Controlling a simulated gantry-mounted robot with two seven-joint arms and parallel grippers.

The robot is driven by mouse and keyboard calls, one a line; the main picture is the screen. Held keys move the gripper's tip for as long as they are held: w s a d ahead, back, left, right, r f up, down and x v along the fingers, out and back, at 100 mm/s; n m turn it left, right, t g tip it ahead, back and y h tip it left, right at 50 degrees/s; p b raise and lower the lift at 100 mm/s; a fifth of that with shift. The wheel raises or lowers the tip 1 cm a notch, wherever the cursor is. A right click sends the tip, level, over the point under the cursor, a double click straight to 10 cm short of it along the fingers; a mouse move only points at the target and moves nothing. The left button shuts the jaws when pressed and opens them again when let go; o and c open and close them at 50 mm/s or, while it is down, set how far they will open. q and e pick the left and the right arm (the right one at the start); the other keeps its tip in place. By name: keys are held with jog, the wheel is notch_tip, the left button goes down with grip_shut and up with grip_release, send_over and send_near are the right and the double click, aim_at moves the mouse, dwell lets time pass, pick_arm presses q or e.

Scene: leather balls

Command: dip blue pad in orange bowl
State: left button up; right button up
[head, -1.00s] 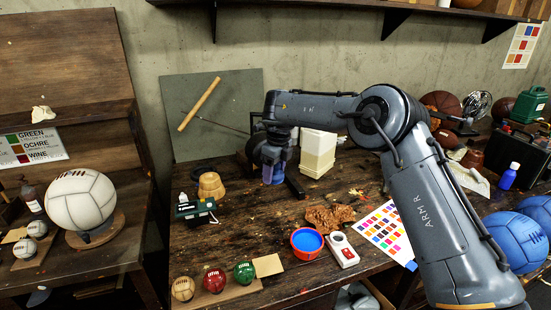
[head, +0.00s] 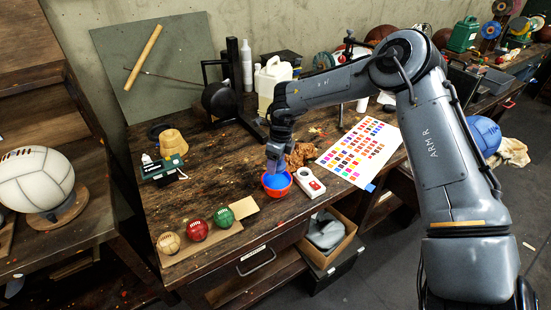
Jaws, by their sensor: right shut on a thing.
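The orange bowl (head: 277,192) sits on the workbench with blue inside it. My right gripper (head: 276,168) comes down from above, its fingertips right over the bowl's opening. It is shut on the blue pad, which is hard to tell from the blue in the bowl. I cannot tell how deep the pad sits. My left gripper is not in view.
A white and red device (head: 309,181) stands close right of the bowl, and a brown crumpled lump (head: 301,154) is behind it. A colour chart (head: 360,151) lies to the right. Small red, green and tan balls (head: 197,231) line the front left edge.

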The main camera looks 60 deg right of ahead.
notch_tip(320, 180, down, 3)
jog(key=shift+f+b, duration=0.2)
jog(key=shift+b, duration=0.75)
notch_tip(320, 180, down, 3)
jog(key=b, duration=0.2)
jog(key=shift+b, duration=0.35)
jog(key=shift+f+b, duration=0.45)
jog(key=shift+f, duration=0.15)
jog(key=shift+f, duration=0.1)
jog(key=shift+s, duration=0.1)
